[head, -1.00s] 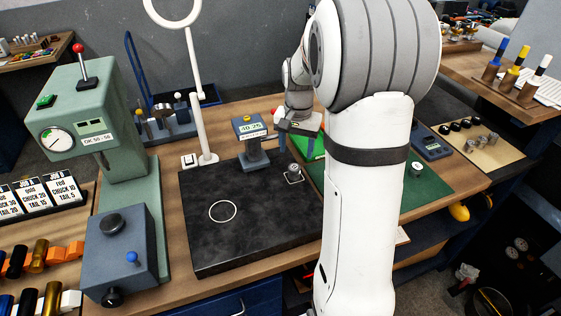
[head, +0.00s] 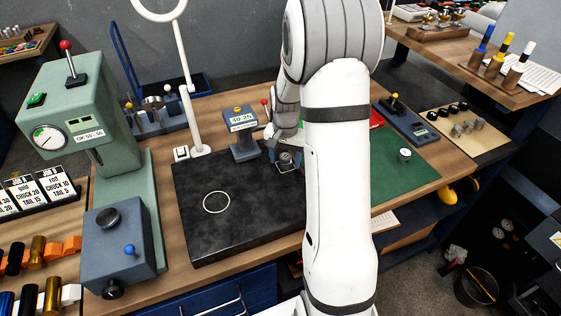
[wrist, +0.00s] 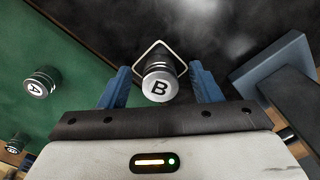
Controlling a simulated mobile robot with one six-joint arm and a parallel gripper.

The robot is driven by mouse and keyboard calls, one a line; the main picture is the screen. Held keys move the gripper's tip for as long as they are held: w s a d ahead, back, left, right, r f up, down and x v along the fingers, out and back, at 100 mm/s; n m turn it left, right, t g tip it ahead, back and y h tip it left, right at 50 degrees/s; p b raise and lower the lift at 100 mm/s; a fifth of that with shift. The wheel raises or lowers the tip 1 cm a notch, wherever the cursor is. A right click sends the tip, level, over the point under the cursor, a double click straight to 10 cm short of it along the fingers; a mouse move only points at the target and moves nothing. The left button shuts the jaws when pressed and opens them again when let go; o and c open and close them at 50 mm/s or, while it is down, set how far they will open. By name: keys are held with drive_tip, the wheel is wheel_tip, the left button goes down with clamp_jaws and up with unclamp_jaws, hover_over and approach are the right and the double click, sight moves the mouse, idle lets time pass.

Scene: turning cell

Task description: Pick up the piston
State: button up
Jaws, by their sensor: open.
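A grey metal piston marked B (wrist: 159,88) stands on the black plate (head: 215,235) inside a white square outline (wrist: 150,45). My gripper (wrist: 161,78) is open, with one blue finger on each side of piston B. In the head view piston B is mostly hidden by my gripper (head: 287,152). A second piston marked A (wrist: 41,82) stands on the green mat (wrist: 75,120). It also shows in the head view (head: 404,155).
A grey stand with a lit display (head: 242,122) is close beside my gripper. A white ring lamp's post (head: 187,95) stands behind the plate. A green press (head: 85,125) is at the left. The plate's front left, around a white circle (head: 216,202), is clear.

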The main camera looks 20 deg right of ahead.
drive_tip(key=c, duration=1.2)
